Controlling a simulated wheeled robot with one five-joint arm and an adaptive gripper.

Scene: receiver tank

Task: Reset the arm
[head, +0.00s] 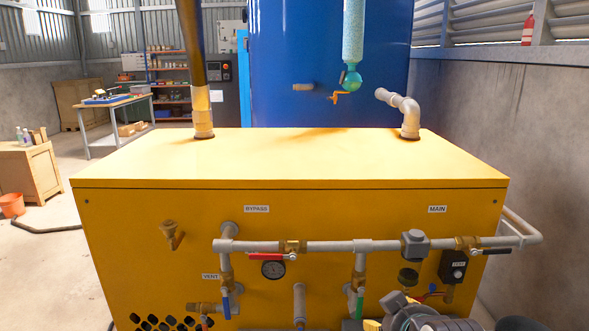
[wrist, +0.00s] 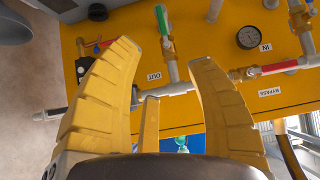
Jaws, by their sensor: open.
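No contact with the pipework is clear. In the head view, part of my arm shows at the bottom edge, right of centre; the fingers cannot be made out clearly there. The yellow cabinet (head: 150,215) fills the front, carrying a grey pipe run (head: 330,246) and levers.
Red lever (head: 265,255), black lever (head: 495,251), blue lever (head: 226,308) and green lever (head: 360,306) stick out from the pipework. A gauge (head: 273,269) sits below. A blue tank (head: 300,50) stands behind. Open floor (head: 45,265) lies left; a wall (head: 545,140) stands right.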

